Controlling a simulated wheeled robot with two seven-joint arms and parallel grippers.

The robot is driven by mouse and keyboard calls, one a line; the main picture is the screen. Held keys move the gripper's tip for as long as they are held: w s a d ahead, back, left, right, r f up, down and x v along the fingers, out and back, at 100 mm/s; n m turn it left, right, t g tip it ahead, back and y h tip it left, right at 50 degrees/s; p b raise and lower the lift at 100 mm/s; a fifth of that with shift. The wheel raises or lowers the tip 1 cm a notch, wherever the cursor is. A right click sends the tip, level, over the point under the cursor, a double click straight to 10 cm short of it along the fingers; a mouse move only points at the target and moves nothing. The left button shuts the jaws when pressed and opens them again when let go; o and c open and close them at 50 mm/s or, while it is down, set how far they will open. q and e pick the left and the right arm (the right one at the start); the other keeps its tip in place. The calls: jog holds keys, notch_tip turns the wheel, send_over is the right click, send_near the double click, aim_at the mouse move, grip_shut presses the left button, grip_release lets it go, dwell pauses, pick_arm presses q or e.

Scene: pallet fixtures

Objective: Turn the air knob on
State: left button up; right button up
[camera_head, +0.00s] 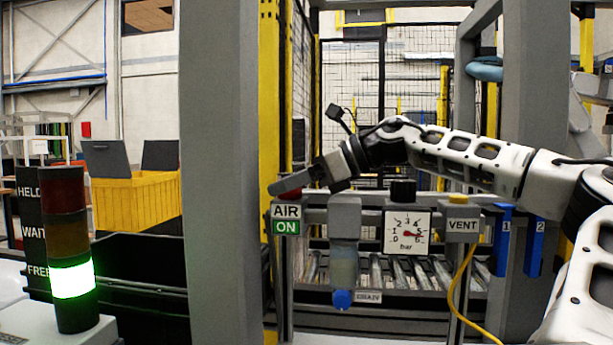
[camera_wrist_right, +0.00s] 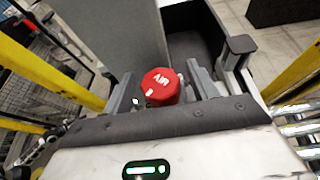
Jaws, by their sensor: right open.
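The red air knob (camera_wrist_right: 160,86), marked AIR with a small white mark, sits between the two fingers of my right gripper in the right wrist view. I cannot tell whether the fingers touch it. In the head view, my right gripper (camera_head: 287,184) is open over the knob, hiding most of it; a bit of red shows at its lower edge. The AIR sign (camera_head: 285,212) below has a green plate (camera_head: 286,228) reading ON. A pressure gauge (camera_head: 408,233) has its red needle pointing right. My left gripper is out of view.
A grey filter bowl with a blue drain knob (camera_head: 342,299), a black knob (camera_head: 403,191) and a yellow VENT button (camera_head: 458,199) line the panel. A yellow hose (camera_head: 462,280) hangs at right. A stack light (camera_head: 73,277) glows green at FREE. A grey post (camera_head: 218,180) stands left.

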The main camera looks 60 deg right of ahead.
jog(key=b+v, duration=0.2)
jog(key=v, duration=1.4)
jog(key=shift+f, duration=0.1)
